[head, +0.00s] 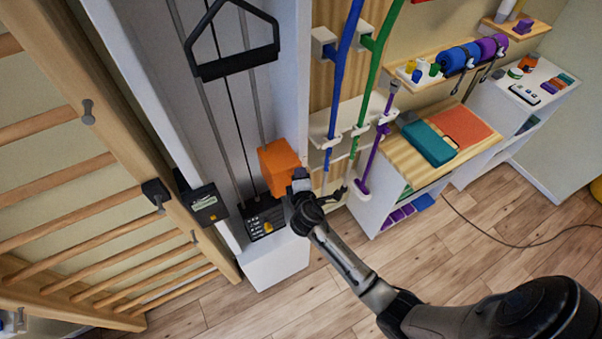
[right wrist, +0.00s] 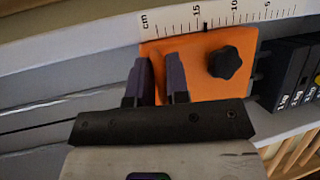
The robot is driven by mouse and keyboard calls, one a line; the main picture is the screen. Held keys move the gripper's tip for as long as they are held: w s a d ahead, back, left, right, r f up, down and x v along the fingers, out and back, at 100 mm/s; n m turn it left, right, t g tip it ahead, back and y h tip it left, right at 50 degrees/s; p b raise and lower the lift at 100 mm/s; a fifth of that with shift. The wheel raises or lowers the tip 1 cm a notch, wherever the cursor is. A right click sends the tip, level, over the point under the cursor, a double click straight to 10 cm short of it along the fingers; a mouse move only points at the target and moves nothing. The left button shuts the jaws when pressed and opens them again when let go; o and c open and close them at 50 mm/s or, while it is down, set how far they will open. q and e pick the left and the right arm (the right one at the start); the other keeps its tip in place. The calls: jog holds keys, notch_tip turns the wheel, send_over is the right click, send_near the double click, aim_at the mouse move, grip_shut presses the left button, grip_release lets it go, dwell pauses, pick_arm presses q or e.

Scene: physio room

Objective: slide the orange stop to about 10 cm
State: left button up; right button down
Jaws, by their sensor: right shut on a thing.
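The orange stop (head: 277,163) sits low on the white column, just above the weight stack, in the head view. In the right wrist view the orange stop (right wrist: 198,85) has a black star knob (right wrist: 224,62) and a dark pointer line at its top edge. The pointer stands near the 15 mark of the cm scale (right wrist: 220,17), slightly to the 10 side. My right gripper (head: 298,186) is at the stop; its fingers (right wrist: 160,78) are shut on an orange part of it, left of the knob. My left gripper is not in view.
A weight stack (head: 264,222) with black plates stands below the stop. A black handle (head: 235,65) hangs on cables above. Wooden wall bars (head: 60,180) are at left. Coloured poles (head: 340,80) and a shelf unit (head: 430,150) are at right. The wooden floor (head: 470,235) is mostly clear.

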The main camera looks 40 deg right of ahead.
pick_arm(q)
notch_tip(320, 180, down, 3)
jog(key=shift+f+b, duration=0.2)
jog(key=shift+b, duration=0.85)
pick_arm(e)
notch_tip(320, 180, down, 4)
jog(key=shift+f, duration=0.1)
jog(key=c, duration=1.2)
grip_release()
pick_arm(q)
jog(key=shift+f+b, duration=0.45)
jog(key=shift+b, duration=0.05)
pick_arm(e)
jog(key=v, duration=1.4)
jog(key=shift+d, duration=0.1)
